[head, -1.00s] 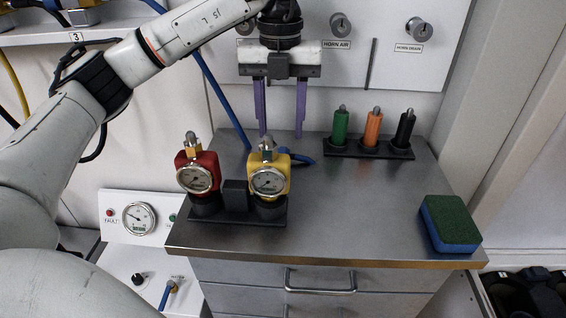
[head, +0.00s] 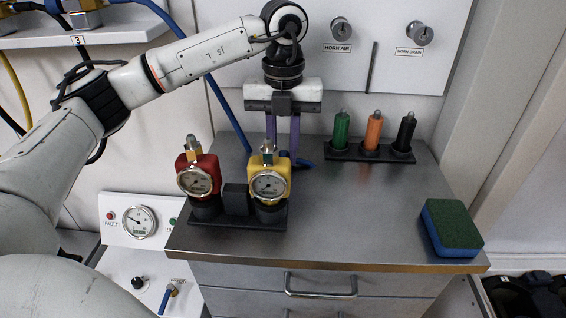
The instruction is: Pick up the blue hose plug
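The blue hose (head: 230,118) comes down along the wall to the back of the metal cabinet top. Its blue plug end (head: 306,163) lies there, partly hidden behind the yellow gauge and my finger. My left gripper (head: 282,150) points down from above, with its two purple fingers on either side of the hose end area. A gap shows between the fingers. Their tips are low, near the cabinet top, and partly hidden by the yellow gauge, so I cannot tell whether they touch the plug. My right gripper is not in view.
A red gauge (head: 198,180) and a yellow gauge (head: 269,184) stand in a black holder just in front of my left gripper. Green, orange and black cylinders stand in a rack (head: 369,153) to the right. A sponge (head: 452,228) lies at the right edge. The top's middle is clear.

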